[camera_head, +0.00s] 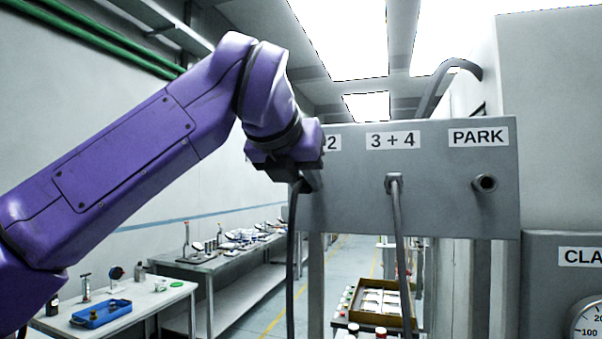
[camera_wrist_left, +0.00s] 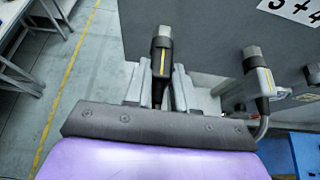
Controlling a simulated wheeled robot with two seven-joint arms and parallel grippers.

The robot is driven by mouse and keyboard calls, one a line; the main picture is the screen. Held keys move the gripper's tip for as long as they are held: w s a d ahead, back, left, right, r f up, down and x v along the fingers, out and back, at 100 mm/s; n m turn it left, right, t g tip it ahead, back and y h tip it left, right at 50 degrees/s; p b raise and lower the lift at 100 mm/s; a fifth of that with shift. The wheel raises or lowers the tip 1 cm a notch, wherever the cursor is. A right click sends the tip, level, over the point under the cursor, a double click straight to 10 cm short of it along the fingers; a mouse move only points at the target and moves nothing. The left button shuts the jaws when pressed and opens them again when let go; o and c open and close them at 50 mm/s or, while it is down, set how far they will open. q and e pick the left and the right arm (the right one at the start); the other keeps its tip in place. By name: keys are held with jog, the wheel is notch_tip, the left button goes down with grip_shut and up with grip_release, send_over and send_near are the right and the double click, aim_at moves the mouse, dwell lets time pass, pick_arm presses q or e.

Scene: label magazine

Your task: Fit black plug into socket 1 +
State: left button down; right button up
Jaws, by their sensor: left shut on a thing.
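My left gripper (camera_head: 305,180) is at the left end of the grey panel, just below a label ending in "2" (camera_head: 333,143); the rest of that label is hidden. In the left wrist view its two fingers (camera_wrist_left: 160,90) are shut on the black plug (camera_wrist_left: 162,62), which has a yellow stripe. The plug's end meets a grey metal collar (camera_wrist_left: 166,32) at the panel; I cannot tell how deep it sits. The plug's black cable (camera_head: 291,265) hangs down below the gripper. The socket is hidden by my gripper in the head view.
A grey plug (camera_head: 394,186) with a hanging cable sits in the "3 + 4" socket, close to the right of my gripper. The "PARK" socket (camera_head: 485,184) is empty. A gauge (camera_head: 588,320) is at lower right. Workbenches stand at left, clear of the panel.

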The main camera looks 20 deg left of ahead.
pick_arm(q)
jog(key=shift+r, duration=0.1)
jog(key=c, duration=0.9)
grip_release()
jog(key=shift+w, duration=0.1)
jog(key=shift+o, duration=0.3)
jog(key=shift+w, duration=0.2)
jog(key=b+v, duration=0.1)
jog(key=v, duration=0.9)
jog(key=shift+s+b, duration=0.25)
jog(key=shift+b, duration=0.05)
jog(key=shift+w, duration=0.1)
